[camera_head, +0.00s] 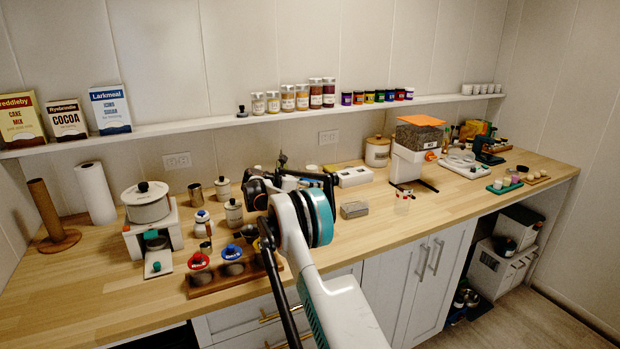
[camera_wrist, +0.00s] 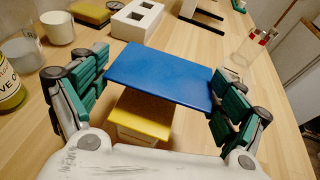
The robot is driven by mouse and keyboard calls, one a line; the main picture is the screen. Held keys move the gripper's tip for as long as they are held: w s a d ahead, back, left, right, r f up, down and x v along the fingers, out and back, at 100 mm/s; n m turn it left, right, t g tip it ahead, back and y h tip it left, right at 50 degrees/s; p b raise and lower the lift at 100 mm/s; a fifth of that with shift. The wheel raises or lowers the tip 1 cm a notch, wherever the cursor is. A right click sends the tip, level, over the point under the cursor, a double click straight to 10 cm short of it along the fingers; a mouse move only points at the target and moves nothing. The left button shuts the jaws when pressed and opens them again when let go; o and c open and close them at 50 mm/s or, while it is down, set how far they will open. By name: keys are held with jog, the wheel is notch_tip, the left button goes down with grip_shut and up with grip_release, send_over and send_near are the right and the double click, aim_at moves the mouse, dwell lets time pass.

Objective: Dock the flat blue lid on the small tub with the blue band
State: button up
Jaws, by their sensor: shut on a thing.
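The flat blue lid (camera_wrist: 160,72) is a thin rectangular plate in the wrist view. My gripper (camera_wrist: 163,80) is shut on it, with one teal-padded finger at its left edge and one at its right edge. The lid is held nearly level above the wooden counter. In the head view, my own arm and wrist hide the lid and fingertips. I cannot pick out with certainty a small tub with a blue band in either view.
Beyond the lid is a white block with square holes (camera_wrist: 140,22). A clear container with red (camera_wrist: 254,45) stands to the right; cups (camera_wrist: 58,27) are left. A grey block (camera_head: 354,210) sits right of my wrist.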

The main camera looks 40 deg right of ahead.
jog(key=shift+f, duration=1.4)
jog(key=shift+f+b, duration=0.1)
jog(key=shift+b, duration=0.25)
jog(key=o, duration=0.6)
jog(key=p+v, duration=0.4)
jog(key=v, duration=0.9)
jog(key=shift+a, duration=0.45)
